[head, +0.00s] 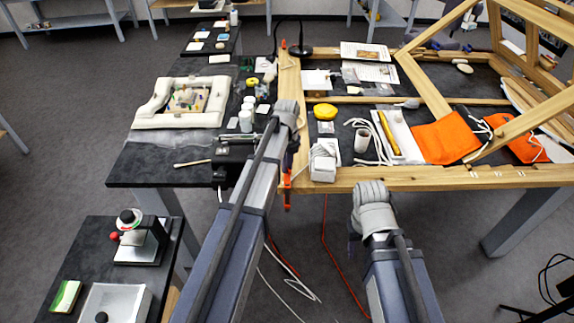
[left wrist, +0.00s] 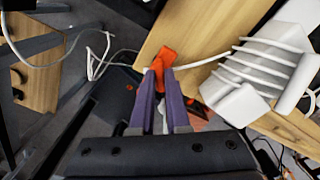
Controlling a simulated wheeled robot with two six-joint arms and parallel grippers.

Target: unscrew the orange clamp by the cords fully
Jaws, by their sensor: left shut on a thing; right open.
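The orange clamp (head: 287,188) sits on the front edge of the wooden frame, left of a white block wound with white cord (head: 323,162). In the left wrist view the clamp's orange end (left wrist: 164,57) lies between the purple fingertips of my left gripper (left wrist: 161,75). My left gripper is shut on it. In the head view my left gripper (head: 292,146) is mostly hidden by its own arm, as is part of the clamp. My right gripper (head: 364,212) is open, in front of the frame's edge and apart from the clamp; its fingertips are hard to see.
The cord-wound block (left wrist: 262,75) stands close to the right of the clamp. A wooden frame (head: 428,178) with orange cloth (head: 446,139) and loose cords covers the table's right side. Cables hang below the edge. A side table (head: 85,258) stands at lower left.

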